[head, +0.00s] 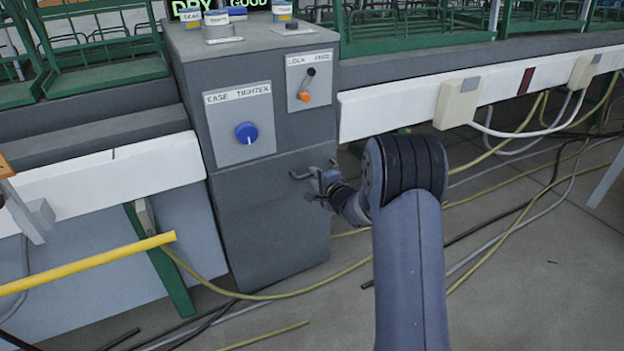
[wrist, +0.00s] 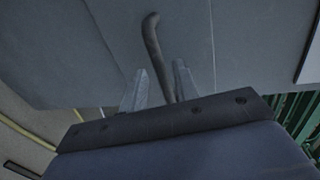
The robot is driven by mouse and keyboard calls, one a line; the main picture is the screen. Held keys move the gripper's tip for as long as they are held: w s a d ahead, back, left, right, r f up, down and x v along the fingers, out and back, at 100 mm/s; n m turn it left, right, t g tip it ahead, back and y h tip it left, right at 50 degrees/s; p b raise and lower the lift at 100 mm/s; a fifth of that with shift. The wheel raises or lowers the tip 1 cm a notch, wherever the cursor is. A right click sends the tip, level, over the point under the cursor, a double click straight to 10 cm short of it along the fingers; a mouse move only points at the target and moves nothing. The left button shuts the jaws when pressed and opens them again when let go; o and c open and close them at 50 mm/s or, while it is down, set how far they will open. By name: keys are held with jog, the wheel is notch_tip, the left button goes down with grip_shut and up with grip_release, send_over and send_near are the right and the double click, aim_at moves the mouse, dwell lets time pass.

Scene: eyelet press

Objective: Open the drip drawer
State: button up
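The drip drawer appears to be the lower grey front (head: 268,225) of the grey cabinet, below a thin seam; it looks flush with the body. Its dark bar handle (head: 299,175) sits near the top of that front. My gripper (head: 320,182) is at the right part of the handle. In the wrist view the handle (wrist: 154,42) runs down between the two fingertips of my gripper (wrist: 160,78). The fingers stand apart, with a visible gap on the left of the bar; contact on the right cannot be told. The handle's lower end is hidden behind the gripper body.
Above the drawer are a blue knob (head: 246,133) labelled "EASE TIGHTEN" and an orange-tipped lever (head: 304,97) labelled "LOCK FREE". Small tubs (head: 217,25) stand on top. A yellow bar (head: 85,264) juts in at left. Cables (head: 520,210) lie across the floor.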

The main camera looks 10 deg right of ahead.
jog(key=shift+b+x, duration=0.3)
jog(key=shift+x, duration=1.2)
jog(key=shift+c, duration=0.4)
grip_shut()
